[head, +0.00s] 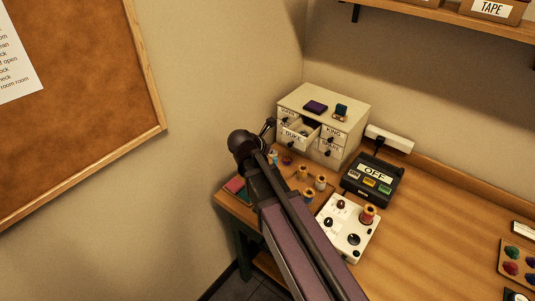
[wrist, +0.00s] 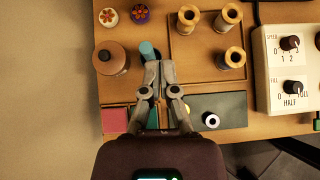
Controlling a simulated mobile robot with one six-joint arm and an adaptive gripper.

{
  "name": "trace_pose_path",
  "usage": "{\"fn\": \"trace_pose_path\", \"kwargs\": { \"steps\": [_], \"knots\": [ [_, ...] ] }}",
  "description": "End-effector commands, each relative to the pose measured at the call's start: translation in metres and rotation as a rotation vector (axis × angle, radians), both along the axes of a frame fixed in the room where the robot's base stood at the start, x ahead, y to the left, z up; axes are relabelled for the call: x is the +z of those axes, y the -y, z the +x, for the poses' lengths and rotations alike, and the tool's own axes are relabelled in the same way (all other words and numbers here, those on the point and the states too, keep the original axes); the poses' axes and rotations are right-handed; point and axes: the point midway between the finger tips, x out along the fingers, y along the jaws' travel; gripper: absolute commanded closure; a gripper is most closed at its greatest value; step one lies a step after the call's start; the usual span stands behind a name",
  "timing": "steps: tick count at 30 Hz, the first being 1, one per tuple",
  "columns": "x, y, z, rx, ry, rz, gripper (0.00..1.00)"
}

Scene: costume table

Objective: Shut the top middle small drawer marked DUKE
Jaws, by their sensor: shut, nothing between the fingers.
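The cream drawer cabinet (head: 344,120) stands on the desk against the back wall in the head view. Its top middle drawer marked DUKE (head: 294,135) sticks out of the front, with something dark inside. The drawer marked KING (head: 333,132) to its right looks flush. My gripper (head: 269,124) is in front of the cabinet's left side, close to the DUKE drawer; I cannot tell whether it touches. In the wrist view my gripper (wrist: 158,66) has its fingers together over the desk, with nothing between them. The cabinet is out of the wrist view.
Thread spools (wrist: 234,57) stand on a wooden tray (wrist: 190,50) near my fingers. A brown round bottle (wrist: 110,58) is to their left. A white control box (head: 346,226) and a black box marked OFF (head: 373,181) stand right of my arm. A purple item (head: 315,107) lies on the cabinet.

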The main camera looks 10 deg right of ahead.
Motion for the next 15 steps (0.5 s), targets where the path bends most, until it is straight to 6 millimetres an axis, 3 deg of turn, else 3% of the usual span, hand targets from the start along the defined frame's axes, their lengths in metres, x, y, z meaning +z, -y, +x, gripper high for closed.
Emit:
{"fn": "trace_pose_path", "kwargs": {
  "steps": [15],
  "knots": [
    [-0.045,0.032,0.03,-0.001,0.0,0.0,1.0]
  ]
}}
